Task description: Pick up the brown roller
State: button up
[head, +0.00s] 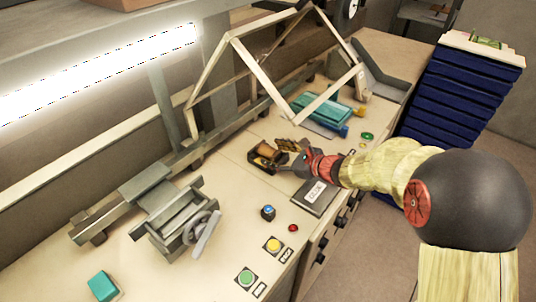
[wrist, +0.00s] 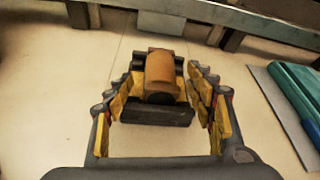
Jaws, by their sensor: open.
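The brown roller (wrist: 160,72) is a short orange-brown cylinder in a dark holder (wrist: 157,115) on the bench. In the wrist view it lies between the two yellow-padded fingers of my gripper (wrist: 163,100), which is open, with gaps visible on both sides. In the head view the roller (head: 265,152) sits in its dark holder in the middle of the bench, and my gripper (head: 285,157) is right beside it, coming from the right. My fingers partly hide the holder there. I cannot tell whether any finger touches it.
A labelled grey box (head: 314,197) lies just in front of my gripper. A teal object (head: 322,110) stands behind, under a pale frame (head: 262,70). A grey vise (head: 180,218) and several buttons (head: 273,245) are at the front left. A metal rail (wrist: 195,10) runs behind the roller.

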jog(key=shift+x, duration=0.9)
jog(key=shift+c, duration=0.6)
jog(key=c, duration=1.3)
jog(key=shift+r, duration=0.1)
